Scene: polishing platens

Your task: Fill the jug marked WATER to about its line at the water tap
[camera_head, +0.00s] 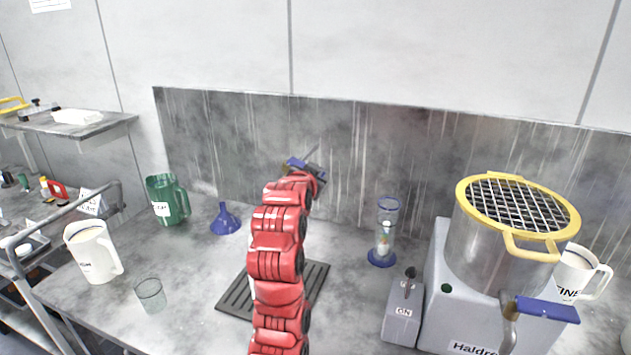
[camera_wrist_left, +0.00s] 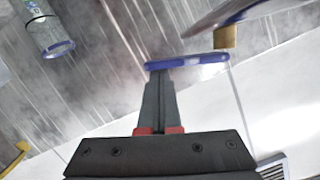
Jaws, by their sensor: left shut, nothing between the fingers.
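My left arm, red, rises through the middle of the head view. Its gripper is at the water tap's blue lever (camera_head: 297,163), by the back splash panel. In the left wrist view my left gripper (camera_wrist_left: 168,74) is shut and empty, its fingertips right against or just under the blue lever (camera_wrist_left: 188,62); contact is hard to tell. A brass part (camera_wrist_left: 225,38) sits by the lever. A dark slatted drain grate (camera_head: 234,296) lies under my arm, and a pale sliver shows beside the arm there. No jug with a readable WATER mark shows. My right gripper is out of view.
A green jug (camera_head: 168,200), blue funnel (camera_head: 225,219), white jug (camera_head: 93,252) and glass beaker (camera_head: 150,295) stand left.

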